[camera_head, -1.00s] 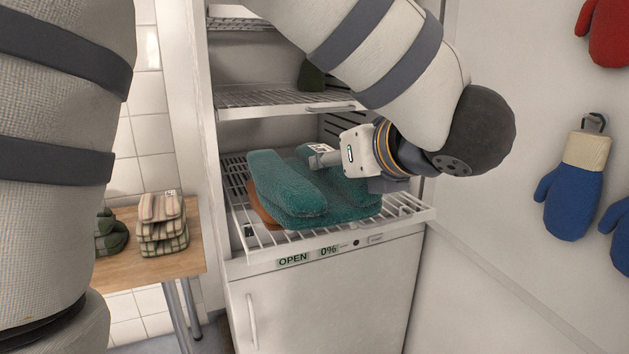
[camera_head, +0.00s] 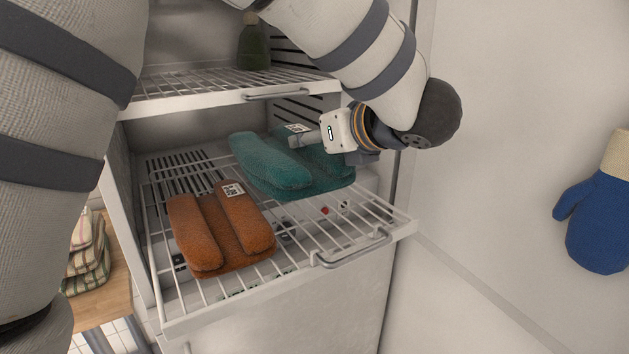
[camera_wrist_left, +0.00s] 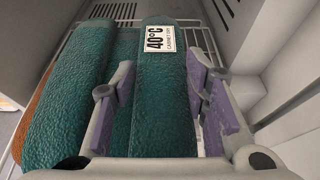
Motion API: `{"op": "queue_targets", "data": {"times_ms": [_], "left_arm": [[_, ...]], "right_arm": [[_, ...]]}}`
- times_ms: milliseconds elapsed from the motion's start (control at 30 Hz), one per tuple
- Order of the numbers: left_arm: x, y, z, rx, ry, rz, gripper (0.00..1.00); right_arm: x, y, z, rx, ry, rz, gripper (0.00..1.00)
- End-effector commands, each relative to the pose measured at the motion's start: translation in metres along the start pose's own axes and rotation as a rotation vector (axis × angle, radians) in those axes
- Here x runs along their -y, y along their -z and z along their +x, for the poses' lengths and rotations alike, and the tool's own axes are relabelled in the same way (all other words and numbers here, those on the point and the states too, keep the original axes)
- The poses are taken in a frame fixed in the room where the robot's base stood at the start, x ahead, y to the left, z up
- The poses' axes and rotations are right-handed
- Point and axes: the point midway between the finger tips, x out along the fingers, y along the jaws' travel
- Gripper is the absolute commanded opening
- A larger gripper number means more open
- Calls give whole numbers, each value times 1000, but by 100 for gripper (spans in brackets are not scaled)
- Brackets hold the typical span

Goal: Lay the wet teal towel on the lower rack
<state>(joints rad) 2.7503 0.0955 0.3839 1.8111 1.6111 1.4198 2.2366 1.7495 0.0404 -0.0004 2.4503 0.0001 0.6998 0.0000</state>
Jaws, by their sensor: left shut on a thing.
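The teal towel (camera_head: 272,165), folded, is over the back right of the lower rack (camera_head: 160,268), a white wire shelf. I cannot tell whether it touches the wires. My left gripper (camera_head: 303,139) is shut on one fold of it. In the left wrist view, the purple pads of the left gripper (camera_wrist_left: 160,98) stand on both sides of that fold of the teal towel (camera_wrist_left: 162,125), which bears a white "40°C" label. My right gripper is not in view.
An orange folded towel (camera_head: 222,228) lies on the rack's front left. The upper rack (camera_head: 190,92) is close above, with a dark green item (camera_head: 253,42) on it. Bare wires lie at the front right. A white wall with a blue mitten (camera_head: 597,215) stands on the right.

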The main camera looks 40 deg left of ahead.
Motion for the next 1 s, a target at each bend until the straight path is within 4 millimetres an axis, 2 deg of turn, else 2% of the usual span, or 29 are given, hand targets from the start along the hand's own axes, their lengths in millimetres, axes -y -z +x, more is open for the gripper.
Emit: {"op": "queue_targets", "data": {"times_ms": [33,100,300,467,600,933,967,1000], "left_arm": [[16,6,9,0,-1,2,7],[32,17,20,0,-3,5,7],[59,47,44,0,-2,5,7],[70,60,54,-1,-2,7,7],[69,82,62,0,-1,6,7],[68,85,63,1,1,0,7],[68,85,63,0,1,0,46],[68,85,63,0,1,0,55]], "right_arm": [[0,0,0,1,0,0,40],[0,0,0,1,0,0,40],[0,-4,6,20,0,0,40],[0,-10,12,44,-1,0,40],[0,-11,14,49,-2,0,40],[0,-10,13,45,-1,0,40],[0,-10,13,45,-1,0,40],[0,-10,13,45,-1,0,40]]}}
